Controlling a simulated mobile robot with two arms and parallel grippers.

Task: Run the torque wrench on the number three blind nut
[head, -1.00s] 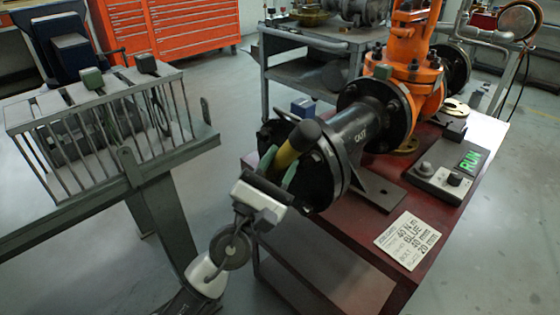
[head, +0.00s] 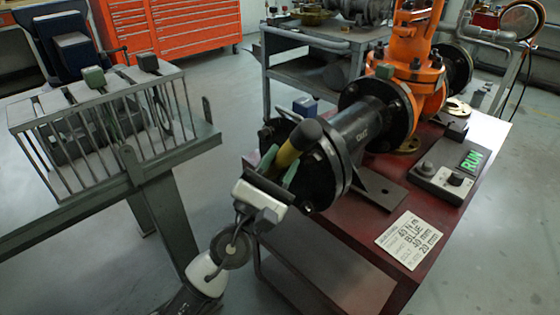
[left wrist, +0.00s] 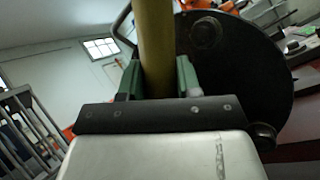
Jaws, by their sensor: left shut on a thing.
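My left gripper (head: 279,172) is shut on the torque wrench (head: 290,152), a yellow shaft with a black end, in front of the black blind flange (head: 318,165). In the left wrist view the yellow shaft (left wrist: 156,50) stands between the green fingers (left wrist: 158,80). Flange nuts show beside it, one at the upper right (left wrist: 205,33) and one lower right (left wrist: 263,135). Which nut is number three, and whether the wrench sits on a nut, I cannot tell. My right gripper is not in view.
The flange belongs to a black pipe (head: 365,135) with an orange valve (head: 412,85) on a dark red bench (head: 345,235). A job card (head: 408,236) and a control box reading RUN (head: 447,178) lie on the bench. A barred rack (head: 95,120) stands at left.

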